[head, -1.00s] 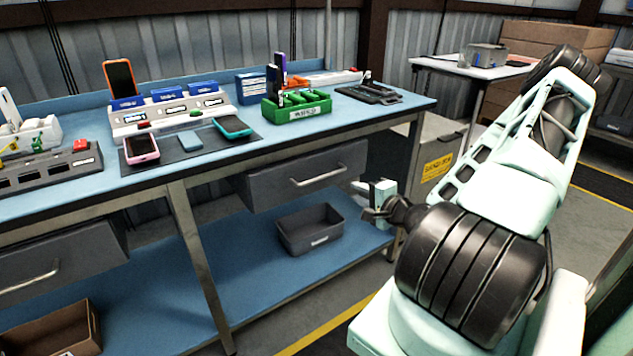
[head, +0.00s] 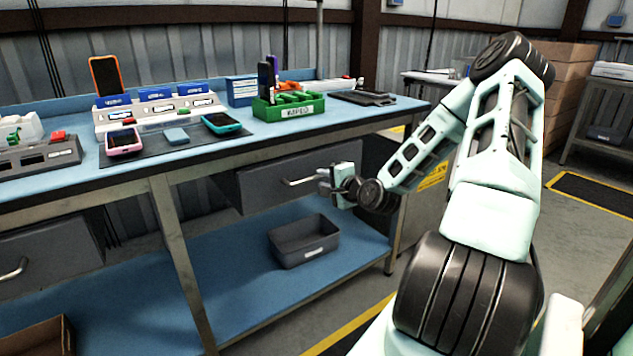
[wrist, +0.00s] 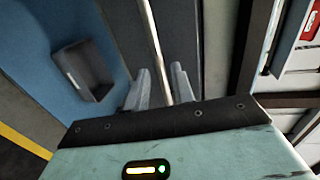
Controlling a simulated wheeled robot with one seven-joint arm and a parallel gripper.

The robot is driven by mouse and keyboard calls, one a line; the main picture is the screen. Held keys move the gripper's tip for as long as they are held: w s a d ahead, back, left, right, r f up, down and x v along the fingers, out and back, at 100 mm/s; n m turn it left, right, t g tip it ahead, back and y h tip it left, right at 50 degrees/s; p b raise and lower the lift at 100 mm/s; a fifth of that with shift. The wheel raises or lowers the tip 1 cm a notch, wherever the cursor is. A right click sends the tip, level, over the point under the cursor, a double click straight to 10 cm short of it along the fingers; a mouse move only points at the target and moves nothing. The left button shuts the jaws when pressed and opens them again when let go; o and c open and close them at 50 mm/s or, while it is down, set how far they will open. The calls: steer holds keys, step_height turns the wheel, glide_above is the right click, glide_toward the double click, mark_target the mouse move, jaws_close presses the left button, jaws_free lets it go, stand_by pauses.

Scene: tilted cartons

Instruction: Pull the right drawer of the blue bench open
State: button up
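The right drawer (head: 258,187) of the blue bench (head: 225,153) has a dark grey front and hangs under the worktop; its front looks closed. Its pale metal bar handle (head: 296,182) runs across the front, with its right end by my gripper (head: 324,180). In the wrist view, the handle (wrist: 152,32) runs down between the two fingers of my gripper (wrist: 160,88). The fingers stand apart on either side of the bar, with gaps visible. Whether either finger touches it cannot be told. My gripper hides the handle's right end in the head view.
A dark grey bin (head: 304,242) sits on the blue lower shelf below the drawer. A bench leg (head: 180,255) stands to the left. Phones, a charging rack (head: 160,112) and a green box (head: 288,108) stand on the worktop. Floor in front is open.

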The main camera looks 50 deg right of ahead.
mark_target(318, 177)
steer(key=shift+x, duration=2.15)
steer(key=shift+c, duration=0.4)
jaws_close()
